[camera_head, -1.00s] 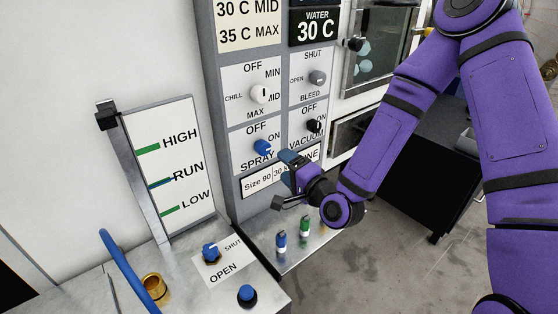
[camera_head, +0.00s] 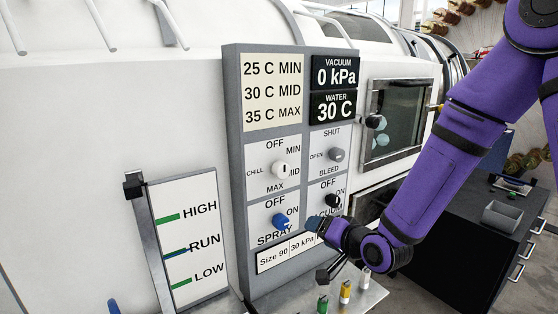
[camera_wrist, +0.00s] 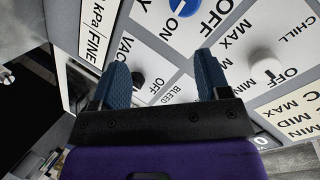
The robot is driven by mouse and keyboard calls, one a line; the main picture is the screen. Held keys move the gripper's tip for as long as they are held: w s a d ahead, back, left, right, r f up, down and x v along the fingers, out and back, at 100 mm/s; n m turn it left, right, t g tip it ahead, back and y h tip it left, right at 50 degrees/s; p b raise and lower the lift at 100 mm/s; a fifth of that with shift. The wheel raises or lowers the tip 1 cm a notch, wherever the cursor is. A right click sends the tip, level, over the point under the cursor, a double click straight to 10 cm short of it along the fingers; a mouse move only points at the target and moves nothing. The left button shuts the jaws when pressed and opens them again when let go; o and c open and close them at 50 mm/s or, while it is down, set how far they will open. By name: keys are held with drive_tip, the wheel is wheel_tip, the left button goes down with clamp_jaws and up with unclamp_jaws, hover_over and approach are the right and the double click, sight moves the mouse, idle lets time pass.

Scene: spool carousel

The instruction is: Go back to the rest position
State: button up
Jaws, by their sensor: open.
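My gripper (camera_head: 316,226) is in front of the lower part of the grey control panel (camera_head: 234,150), just right of the blue SPRAY knob (camera_head: 281,221) and below the black VACUUM knob (camera_head: 333,201). In the wrist view its two blue fingers (camera_wrist: 163,78) are apart, with nothing held between them. The panel fills the area behind the fingers there, with the SPRAY knob (camera_wrist: 184,6) at the top and the white CHILL knob (camera_wrist: 266,66) at the right. The gripper partly covers the VACUUM label in the head view.
A level gauge board (camera_head: 190,235) stands left of the panel. Green, yellow and white small bottles (camera_head: 345,291) stand on a metal ledge below my gripper. A windowed door (camera_head: 395,120) is right of the panel. A dark cabinet (camera_head: 470,235) with a grey bin (camera_head: 502,215) stands at right.

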drive_tip(key=s+d+r+n+g+h, duration=0.3)
drive_tip(key=s+d+r+h, duration=0.45)
drive_tip(key=d+r, duration=0.55)
drive_tip(key=s+d+r+g, duration=0.1)
drive_tip(key=s+d+r, duration=0.2)
drive_tip(key=s, duration=0.7)
drive_tip(key=s+d+r+g, duration=0.2)
drive_tip(key=s+r, duration=0.3)
drive_tip(key=s, duration=0.4)
drive_tip(key=shift+s+d, duration=0.35)
drive_tip(key=shift+d, duration=0.4)
